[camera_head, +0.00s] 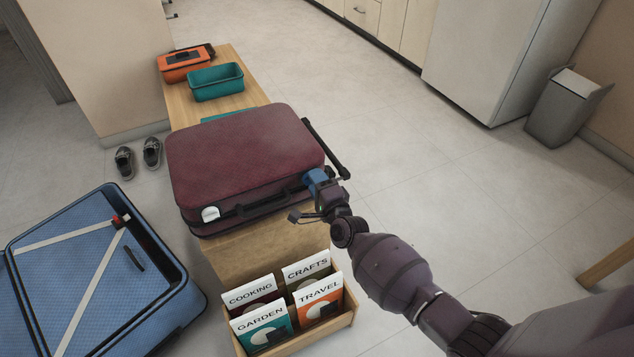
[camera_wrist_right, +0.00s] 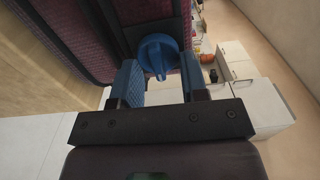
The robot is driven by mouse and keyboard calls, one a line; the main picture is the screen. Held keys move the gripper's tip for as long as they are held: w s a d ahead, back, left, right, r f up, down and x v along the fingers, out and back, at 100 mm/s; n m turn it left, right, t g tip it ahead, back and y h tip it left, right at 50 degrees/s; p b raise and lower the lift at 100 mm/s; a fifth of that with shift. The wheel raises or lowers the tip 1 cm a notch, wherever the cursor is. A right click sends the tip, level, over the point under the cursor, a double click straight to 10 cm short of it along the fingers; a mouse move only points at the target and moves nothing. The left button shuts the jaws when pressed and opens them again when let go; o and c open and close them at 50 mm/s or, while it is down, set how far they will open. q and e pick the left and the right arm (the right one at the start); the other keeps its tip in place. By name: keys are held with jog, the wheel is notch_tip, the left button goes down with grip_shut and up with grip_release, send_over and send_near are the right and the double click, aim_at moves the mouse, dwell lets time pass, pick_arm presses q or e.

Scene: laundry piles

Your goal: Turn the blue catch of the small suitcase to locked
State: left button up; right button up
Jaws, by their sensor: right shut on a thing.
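The small maroon suitcase (camera_head: 245,155) lies closed on the wooden bench. Its blue catch (camera_wrist_right: 158,52), a round knob with a raised grip, is on the suitcase's side in the right wrist view. My right gripper (camera_head: 318,182) is at the suitcase's front right corner. In the right wrist view its blue-padded fingers (camera_wrist_right: 160,72) are on either side of the blue catch, shut on it. In the head view the gripper mostly hides the catch. A white catch (camera_head: 210,214) is at the front left of the suitcase. My left gripper is out of view.
A box of books (camera_head: 290,310) stands at the bench's near end. An open blue suitcase (camera_head: 90,270) lies at left. A teal bin (camera_head: 216,82) and an orange case (camera_head: 184,64) sit farther along.

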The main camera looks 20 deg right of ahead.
jog(key=o, duration=0.9)
jog(key=shift+c, duration=0.2)
pick_arm(q)
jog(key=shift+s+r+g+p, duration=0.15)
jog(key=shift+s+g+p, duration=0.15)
jog(key=shift+p, duration=0.9)
pick_arm(e)
jog(key=s, duration=1)
jog(key=shift+s+d, duration=0.15)
jog(key=shift+s, duration=0.25)
